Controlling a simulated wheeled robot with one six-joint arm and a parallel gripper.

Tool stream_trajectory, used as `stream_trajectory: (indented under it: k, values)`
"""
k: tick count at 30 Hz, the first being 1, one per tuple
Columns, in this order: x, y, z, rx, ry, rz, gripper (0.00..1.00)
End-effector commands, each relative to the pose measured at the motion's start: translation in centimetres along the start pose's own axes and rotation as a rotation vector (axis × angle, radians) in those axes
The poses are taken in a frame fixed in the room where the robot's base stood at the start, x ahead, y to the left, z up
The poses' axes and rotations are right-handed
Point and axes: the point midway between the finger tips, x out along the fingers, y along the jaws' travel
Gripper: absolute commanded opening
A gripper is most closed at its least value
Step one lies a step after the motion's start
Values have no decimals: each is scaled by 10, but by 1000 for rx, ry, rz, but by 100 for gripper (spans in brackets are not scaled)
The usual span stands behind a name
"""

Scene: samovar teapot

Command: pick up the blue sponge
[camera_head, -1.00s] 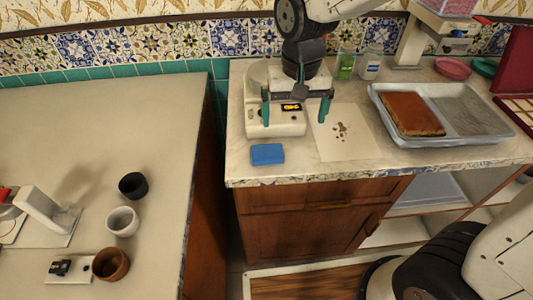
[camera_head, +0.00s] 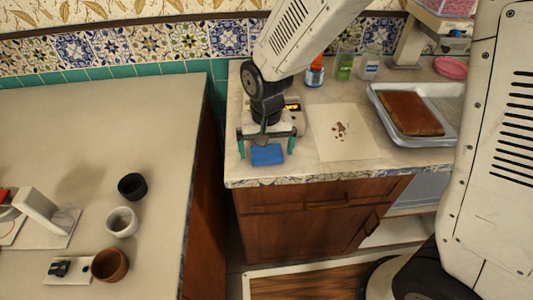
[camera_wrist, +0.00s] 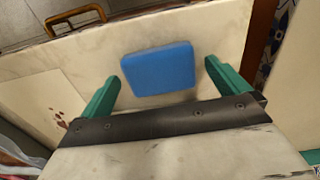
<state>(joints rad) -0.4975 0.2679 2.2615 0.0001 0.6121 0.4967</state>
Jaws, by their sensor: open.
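The blue sponge (camera_head: 267,155) lies flat on the marble-like counter near its front edge; it also shows in the wrist view (camera_wrist: 158,70). My gripper (camera_head: 266,150) is open, with its two teal fingers wide apart. In the head view the fingers stand to the left and right of the sponge. In the wrist view (camera_wrist: 160,82) the sponge lies ahead, between the lines of the fingers, and neither finger touches it. I cannot tell the exact height of the fingertips above the counter.
A white kitchen scale (camera_head: 291,110) is partly hidden behind my gripper. A stained paper sheet (camera_head: 345,145) lies to the right, with a metal tray (camera_head: 452,130) holding a brown cake (camera_head: 408,112) beyond. Bottles (camera_head: 344,65) stand behind. Cups (camera_head: 122,222) stand on the left counter.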

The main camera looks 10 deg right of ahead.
Motion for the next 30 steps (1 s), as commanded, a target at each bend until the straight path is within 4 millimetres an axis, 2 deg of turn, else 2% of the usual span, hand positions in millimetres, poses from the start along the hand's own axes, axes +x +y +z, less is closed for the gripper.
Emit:
stream_trajectory:
  k: [5, 10, 22, 30]
  values:
    - [0, 0, 0, 0, 0, 0, 100]
    - [0, 0, 0, 0, 0, 0, 56]
    - [-2, 0, 0, 0, 1, -1, 55]
    - [-20, 2, -1, 4, 3, -1, 55]
